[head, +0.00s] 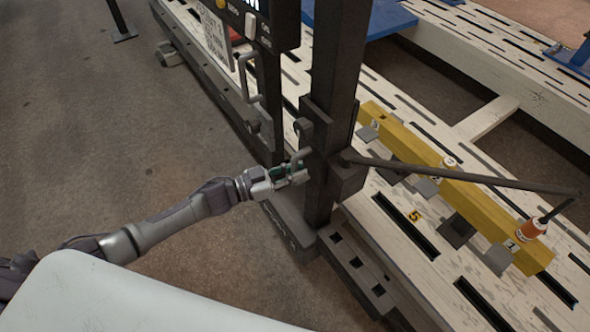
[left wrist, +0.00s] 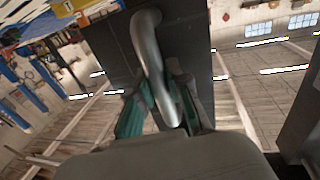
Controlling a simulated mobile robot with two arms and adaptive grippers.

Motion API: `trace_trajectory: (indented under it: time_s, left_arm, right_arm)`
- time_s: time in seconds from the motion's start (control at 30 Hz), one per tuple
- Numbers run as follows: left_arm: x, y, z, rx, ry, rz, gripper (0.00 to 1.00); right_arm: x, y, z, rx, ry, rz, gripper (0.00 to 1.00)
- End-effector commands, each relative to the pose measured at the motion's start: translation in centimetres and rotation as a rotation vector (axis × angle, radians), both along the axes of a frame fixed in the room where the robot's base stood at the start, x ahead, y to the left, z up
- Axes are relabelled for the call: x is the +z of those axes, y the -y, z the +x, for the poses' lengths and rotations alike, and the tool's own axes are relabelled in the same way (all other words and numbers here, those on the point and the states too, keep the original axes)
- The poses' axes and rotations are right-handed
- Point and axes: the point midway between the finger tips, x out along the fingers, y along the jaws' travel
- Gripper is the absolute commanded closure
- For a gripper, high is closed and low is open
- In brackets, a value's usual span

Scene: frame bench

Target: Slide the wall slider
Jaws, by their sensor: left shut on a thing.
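The wall slider is a dark upright post (head: 336,70) on a carriage at the edge of the frame bench, with a curved grey handle (head: 300,156) on its side. In the left wrist view the handle (left wrist: 150,55) runs from the dark post face (left wrist: 110,50) down between the fingers. My left gripper (head: 289,174) is shut on the handle, its green-padded fingers on either side of it. The left wrist view also shows this gripper (left wrist: 165,105) close up. My right gripper is not in view.
The pale slotted bench (head: 410,255) carries a yellow beam (head: 480,205) with clamps. A control box (head: 262,20) stands behind. The floor (head: 90,130) at left is clear.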

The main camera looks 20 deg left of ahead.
Motion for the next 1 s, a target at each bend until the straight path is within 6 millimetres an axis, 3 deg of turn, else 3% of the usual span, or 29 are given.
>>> trace_trajectory:
  time_s: [0.6, 0.8, 1.0]
  left_arm:
    - [14.4, -0.1, 0.2, 0.000, 0.009, -0.005, 1.00]
    - [16.7, 0.0, 0.2, -0.001, 0.008, -0.005, 1.00]
    - [16.6, 0.0, 0.2, 0.000, 0.007, -0.004, 1.00]
  right_arm:
    - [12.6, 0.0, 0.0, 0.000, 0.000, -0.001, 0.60]
    - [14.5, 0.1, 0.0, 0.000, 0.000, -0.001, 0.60]
    - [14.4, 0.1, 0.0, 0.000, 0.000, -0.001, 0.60]
